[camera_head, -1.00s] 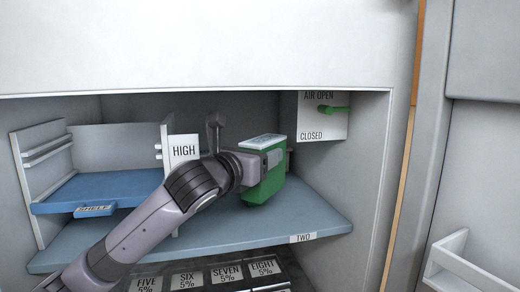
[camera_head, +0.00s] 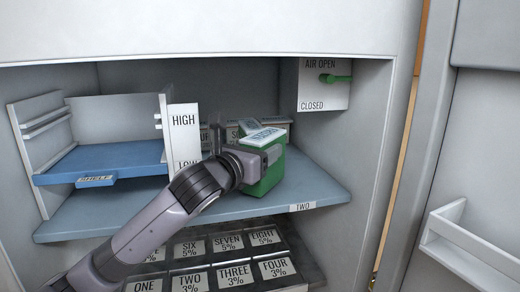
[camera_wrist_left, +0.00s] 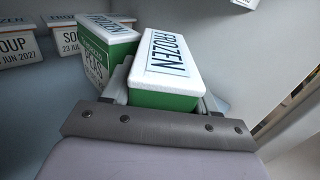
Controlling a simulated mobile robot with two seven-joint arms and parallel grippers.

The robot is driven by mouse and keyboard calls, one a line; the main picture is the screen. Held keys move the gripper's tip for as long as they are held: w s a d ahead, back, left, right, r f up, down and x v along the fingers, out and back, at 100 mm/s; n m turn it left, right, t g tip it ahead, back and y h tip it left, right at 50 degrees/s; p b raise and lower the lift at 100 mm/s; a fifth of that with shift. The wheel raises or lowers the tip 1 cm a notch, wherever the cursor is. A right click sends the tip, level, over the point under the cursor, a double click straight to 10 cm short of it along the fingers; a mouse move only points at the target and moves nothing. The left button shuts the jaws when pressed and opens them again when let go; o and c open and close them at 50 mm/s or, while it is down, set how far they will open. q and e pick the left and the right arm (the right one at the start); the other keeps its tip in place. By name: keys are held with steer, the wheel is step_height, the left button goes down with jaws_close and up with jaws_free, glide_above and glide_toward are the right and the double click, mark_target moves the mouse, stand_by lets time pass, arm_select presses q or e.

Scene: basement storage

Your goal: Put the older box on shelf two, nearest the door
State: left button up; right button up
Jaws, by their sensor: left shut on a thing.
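My left gripper (camera_head: 268,158) is shut on a green box with a white lid (camera_head: 269,178), over the right part of shelf two (camera_head: 318,191). In the left wrist view the held box (camera_wrist_left: 165,98) sits between the fingers, its lid marked FROZEN. I cannot read a date on it. A second green box marked PEAS (camera_wrist_left: 97,62) stands close beside it on the left in that view. I cannot tell whether the held box touches the shelf. My right gripper is not in view.
Several white boxes stand at the back, one marked SOUP (camera_wrist_left: 17,45). A blue shelf (camera_head: 108,160) and a HIGH/LOW panel (camera_head: 184,135) are at left. The air lever (camera_head: 335,78) is above right. The open door (camera_head: 492,150) is at right.

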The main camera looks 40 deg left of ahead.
arm_select(q)
steer(key=shift+f+b, duration=0.3)
steer(key=shift+f, duration=0.15)
steer(key=o, duration=1.6)
steer(key=shift+f, duration=0.15)
steer(key=shift+s, duration=0.1)
